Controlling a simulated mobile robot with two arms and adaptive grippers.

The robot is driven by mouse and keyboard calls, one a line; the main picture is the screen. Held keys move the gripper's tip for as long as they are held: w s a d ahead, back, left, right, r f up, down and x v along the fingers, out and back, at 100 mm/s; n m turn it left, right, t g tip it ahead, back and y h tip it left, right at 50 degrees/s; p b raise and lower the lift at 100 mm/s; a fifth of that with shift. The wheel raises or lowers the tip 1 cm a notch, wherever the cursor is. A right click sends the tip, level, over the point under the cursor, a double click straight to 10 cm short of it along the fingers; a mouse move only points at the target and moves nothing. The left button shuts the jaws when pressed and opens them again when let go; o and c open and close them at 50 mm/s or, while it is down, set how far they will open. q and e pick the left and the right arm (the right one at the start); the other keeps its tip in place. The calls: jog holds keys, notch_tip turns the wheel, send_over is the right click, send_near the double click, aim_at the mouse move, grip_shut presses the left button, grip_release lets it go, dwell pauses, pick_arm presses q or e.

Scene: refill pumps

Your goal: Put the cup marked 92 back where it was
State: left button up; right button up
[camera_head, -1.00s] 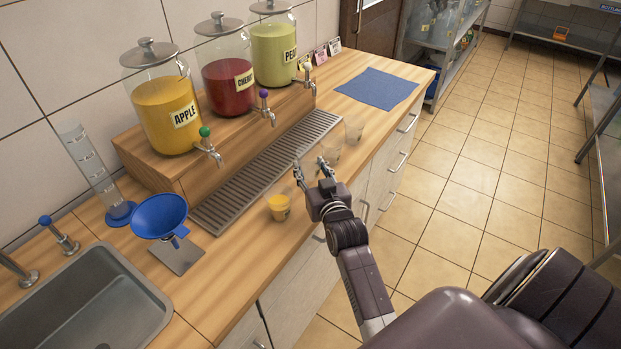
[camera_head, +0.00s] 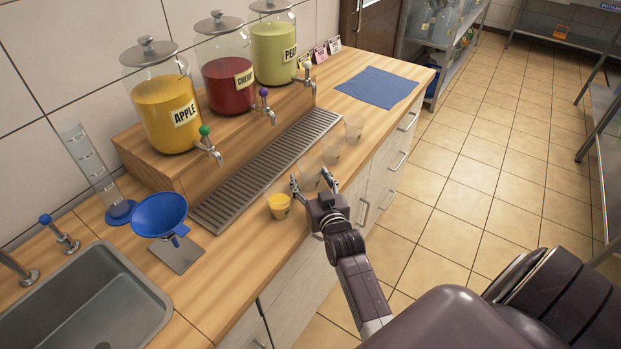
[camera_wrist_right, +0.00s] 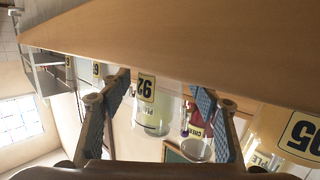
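The cup marked 92 (camera_wrist_right: 158,105) is clear and looks empty. In the right wrist view it is between my right fingers, with a gap on both sides. In the head view the same cup (camera_head: 310,177) stands on the counter near its front edge, partly hidden by the gripper. My right gripper (camera_head: 314,182) is open, fingers spread around the cup; it also shows in the right wrist view (camera_wrist_right: 160,105). The cup marked 95 (camera_wrist_right: 300,135), with orange-yellow juice, stands beside it, left in the head view (camera_head: 279,206). My left gripper is not in view.
Two more clear cups stand farther along the counter edge (camera_head: 332,151) (camera_head: 354,133). Behind are the drip grate (camera_head: 265,168) and the apple (camera_head: 165,105), cherry (camera_head: 230,80) and pear (camera_head: 275,50) dispensers. A blue funnel (camera_head: 160,215) and sink (camera_head: 85,300) are at left.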

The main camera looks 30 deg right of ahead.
jog(key=shift+r, duration=0.25)
jog(key=shift+s+a+p, duration=0.15)
jog(key=shift+s+p, duration=0.2)
jog(key=shift+p, duration=0.15)
jog(key=p+v, duration=0.5)
jog(key=v, duration=0.6)
jog(key=shift+p, duration=0.4)
jog(key=shift+s, duration=0.15)
